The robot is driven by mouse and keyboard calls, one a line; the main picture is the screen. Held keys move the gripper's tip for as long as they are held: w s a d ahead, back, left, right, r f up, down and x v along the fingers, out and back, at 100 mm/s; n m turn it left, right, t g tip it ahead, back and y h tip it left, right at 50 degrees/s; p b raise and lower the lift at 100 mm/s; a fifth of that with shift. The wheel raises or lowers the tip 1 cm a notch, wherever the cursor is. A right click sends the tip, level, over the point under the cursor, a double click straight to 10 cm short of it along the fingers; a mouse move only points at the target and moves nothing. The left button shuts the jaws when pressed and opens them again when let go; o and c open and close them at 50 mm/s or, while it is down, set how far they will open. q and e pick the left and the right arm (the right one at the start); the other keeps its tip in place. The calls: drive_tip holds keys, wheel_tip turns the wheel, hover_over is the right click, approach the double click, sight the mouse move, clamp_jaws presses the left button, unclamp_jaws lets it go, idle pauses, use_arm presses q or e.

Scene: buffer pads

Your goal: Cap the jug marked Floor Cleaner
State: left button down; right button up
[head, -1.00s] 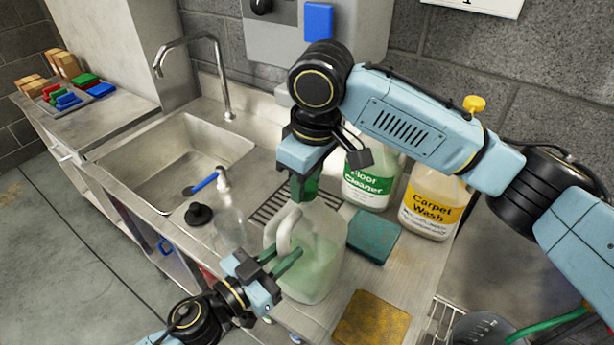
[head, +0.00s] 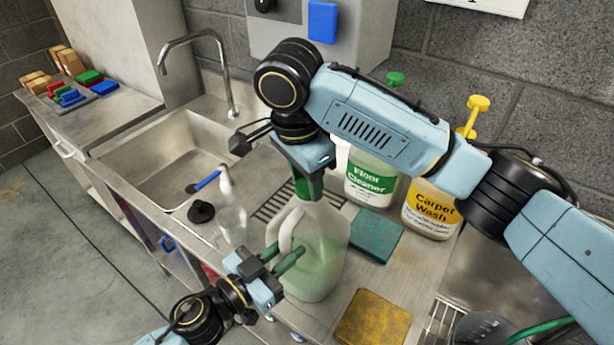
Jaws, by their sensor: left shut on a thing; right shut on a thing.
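A translucent jug (head: 326,228) with pale green liquid stands upright on the steel counter. No label shows on its visible side. My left gripper (head: 284,262) is shut on the jug's handle from the lower left. My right gripper (head: 305,186) points down at the jug's mouth, shut on a green piece that looks like the cap. The mouth is hidden, so I cannot tell how the cap sits. Behind stands a bottle marked Floor Cleaner (head: 370,180) with a green pump top (head: 395,79), partly covered by my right arm.
A Carpet Wash bottle (head: 431,212) stands at the right. A teal pad (head: 376,236) and a yellow-brown pad (head: 371,318) lie on the counter. A clear spray bottle (head: 231,212) and black plug (head: 201,212) are left of the jug, beside the sink (head: 165,172).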

drive_tip(key=m, duration=0.3)
drive_tip(key=shift+w+m, duration=0.1)
drive_tip(key=shift+m, duration=0.3)
drive_tip(key=m+g, duration=0.1)
drive_tip(key=m, duration=0.4)
drive_tip(key=shift+w, duration=0.1)
drive_tip(key=o, duration=0.9)
drive_tip(key=shift+o, duration=0.2)
drive_tip(key=shift+r, duration=2.25)
drive_tip(key=shift+c, duration=0.4)
